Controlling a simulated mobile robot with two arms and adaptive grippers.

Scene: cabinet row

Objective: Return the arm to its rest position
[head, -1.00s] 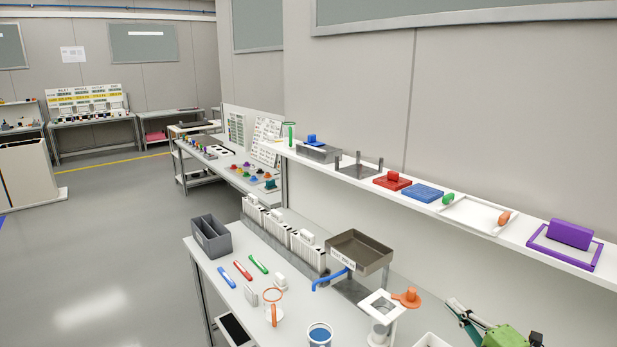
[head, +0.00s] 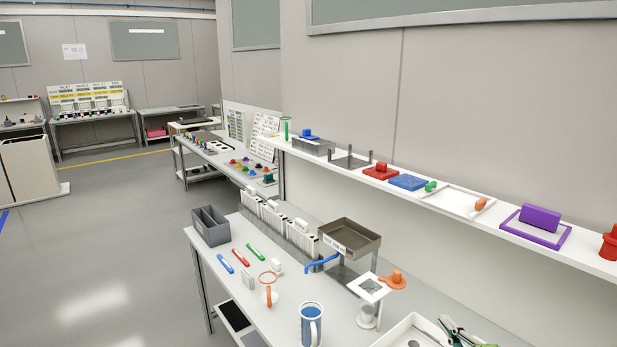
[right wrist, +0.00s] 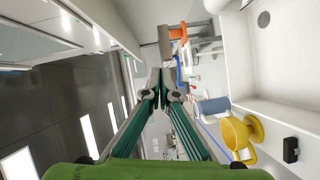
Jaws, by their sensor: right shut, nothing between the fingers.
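My right gripper (head: 452,332) shows at the bottom right edge of the head view, mostly cut off by the frame, above the white tray on the bench. In the right wrist view its two green-and-grey fingers (right wrist: 162,88) come together at the tips with nothing held between them. My left gripper is not in view.
The bench holds a blue mug (head: 311,325), a white tray (head: 395,337), a brown tray (head: 349,238) and a grey bin (head: 210,226). A shelf (head: 480,216) above carries several coloured pieces. The wrist view shows a yellow mug (right wrist: 236,134). Open floor (head: 110,240) lies left.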

